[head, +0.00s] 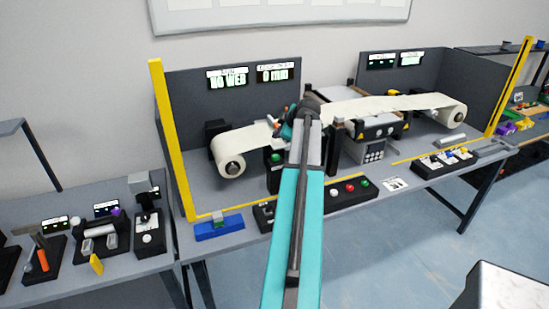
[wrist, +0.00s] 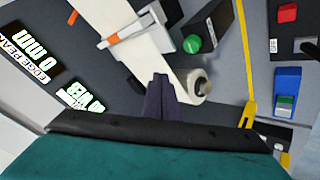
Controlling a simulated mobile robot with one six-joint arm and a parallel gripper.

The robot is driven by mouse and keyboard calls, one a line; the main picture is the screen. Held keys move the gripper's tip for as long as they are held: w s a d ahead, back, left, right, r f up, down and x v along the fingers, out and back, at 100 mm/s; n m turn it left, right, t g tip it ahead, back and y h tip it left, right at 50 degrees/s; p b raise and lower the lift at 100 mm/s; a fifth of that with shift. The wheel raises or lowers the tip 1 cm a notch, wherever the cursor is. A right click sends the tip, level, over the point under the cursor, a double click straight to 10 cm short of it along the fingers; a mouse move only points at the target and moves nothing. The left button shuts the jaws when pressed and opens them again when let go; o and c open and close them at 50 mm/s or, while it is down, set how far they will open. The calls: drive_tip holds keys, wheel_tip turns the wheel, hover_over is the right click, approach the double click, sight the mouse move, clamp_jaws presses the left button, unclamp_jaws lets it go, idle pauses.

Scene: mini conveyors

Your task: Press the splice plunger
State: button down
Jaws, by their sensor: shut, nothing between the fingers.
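A round green knob on a dark post (head: 276,157) stands in front of the white web, just left of my arm; it looks like the splice plunger. In the wrist view the green knob (wrist: 192,43) is above and to the right of my fingertips, apart from them. My gripper (wrist: 159,78) is shut and empty, its dark fingers close over the white web beside the left roll. In the head view my arm hides much of the gripper and the area behind it. The white web roll (head: 232,164) hangs left of the knob and also shows in the wrist view (wrist: 194,86).
An orange bar (wrist: 124,31) crosses the web. Yellow posts (head: 172,140) flank the station. Displays (head: 228,79) read NO WEB and 0 mm. A button box (head: 349,191) and a blue block (head: 219,229) line the front edge.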

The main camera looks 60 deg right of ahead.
drive_tip(key=b, duration=0.2)
hover_over(277, 157)
wheel_tip(277, 157, down, 4)
drive_tip(key=shift+f, duration=0.25)
drive_tip(key=shift+f+b, duration=0.6)
drive_tip(key=shift+f, duration=0.4)
drive_tip(key=shift+f+b, duration=1.3)
drive_tip(key=shift+b, duration=0.05)
idle(2.8)
drive_tip(key=shift+r, duration=0.15)
drive_tip(key=shift+d+r+p, duration=0.1)
drive_tip(key=shift+r+p, duration=0.2)
drive_tip(key=shift+r, duration=0.8)
drive_tip(key=shift+r, duration=0.1)
drive_tip(key=shift+r+p, duration=0.65)
drive_tip(key=shift+r, duration=1.75)
